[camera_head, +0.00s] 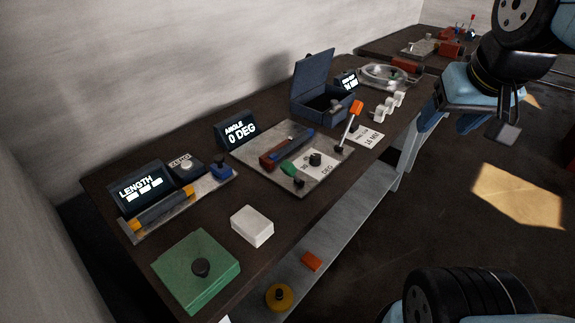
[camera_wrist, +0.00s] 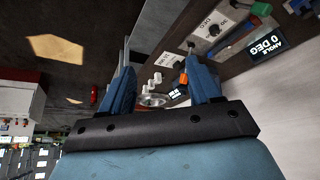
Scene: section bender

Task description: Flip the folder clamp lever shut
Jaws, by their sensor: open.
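The folder is a grey plate (camera_head: 262,150) with a red and blue bar (camera_head: 287,147) across it. A lever with an orange grip (camera_head: 355,108) stands raised and tilted at its right end. A shorter lever with a green grip (camera_head: 288,168) lies low at the front edge. The frames do not label which one is the clamp lever. My gripper (camera_head: 490,128) is open and empty, right of the bench and apart from both levers. In the wrist view the orange grip (camera_wrist: 183,79) shows beside one finger, and the green grip (camera_wrist: 262,9) is farther off.
An angle display (camera_head: 237,130) reading 0 DEG stands behind the folder. A blue open-lidded box (camera_head: 318,95), white pegs (camera_head: 388,106) and a round metal dish (camera_head: 383,74) lie beyond the orange lever. A white block (camera_head: 252,226) and green block (camera_head: 196,270) are nearer. Floor to the right is open.

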